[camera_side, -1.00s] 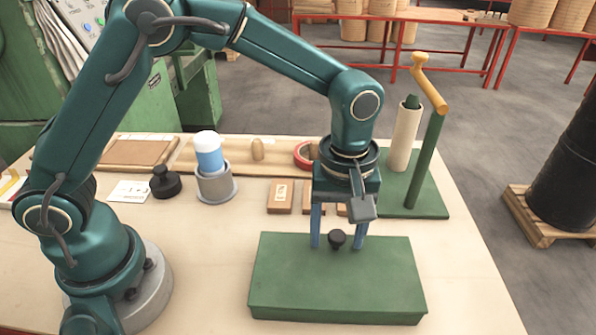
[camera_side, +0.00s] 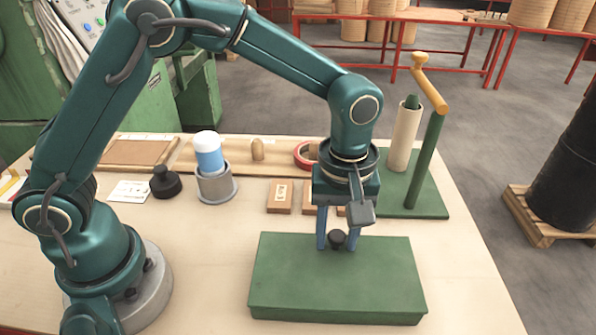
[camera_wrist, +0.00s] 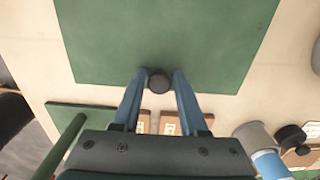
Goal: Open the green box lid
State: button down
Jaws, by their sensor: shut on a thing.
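The green box (camera_side: 340,282) lies on the table with its lid flat and closed. A round black knob (camera_side: 338,238) stands near the lid's far edge. My gripper (camera_side: 337,243) is down at the lid, with its blue fingers closed in on either side of the knob. In the wrist view the green lid (camera_wrist: 165,35) fills the upper middle, and my gripper (camera_wrist: 159,77) has its fingertips against the knob (camera_wrist: 159,83). The box's inside is hidden.
Behind the box lie several small wooden blocks (camera_side: 280,196). A grey cup with a blue-and-white cylinder (camera_side: 208,158) and a black stamp-like knob (camera_side: 164,183) stand further left. A green winding stand (camera_side: 425,165) rises at back right. The table left of the box is clear.

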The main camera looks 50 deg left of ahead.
aim_at(336, 259)
jog(key=shift+s+d+r, duration=0.25)
jog(key=shift+r, duration=0.3)
jog(key=shift+s+d+r, duration=0.25)
jog(key=shift+r, duration=0.35)
jog(key=shift+s+d+r, duration=0.25)
jog(key=shift+r, duration=0.3)
jog(key=shift+s+d+r, duration=0.3)
jog(key=shift+r, duration=0.15)
jog(key=shift+s+d+r, duration=0.25)
jog(key=shift+r, duration=0.15)
jog(key=shift+s+d+r, duration=0.65)
jog(key=s+d, duration=0.6)
jog(key=shift+r, duration=0.3)
jog(key=c, duration=0.6)
grip_release()
jog(key=shift+d, duration=0.1)
jog(key=shift+o, duration=0.2)
jog(key=shift+r, duration=0.1)
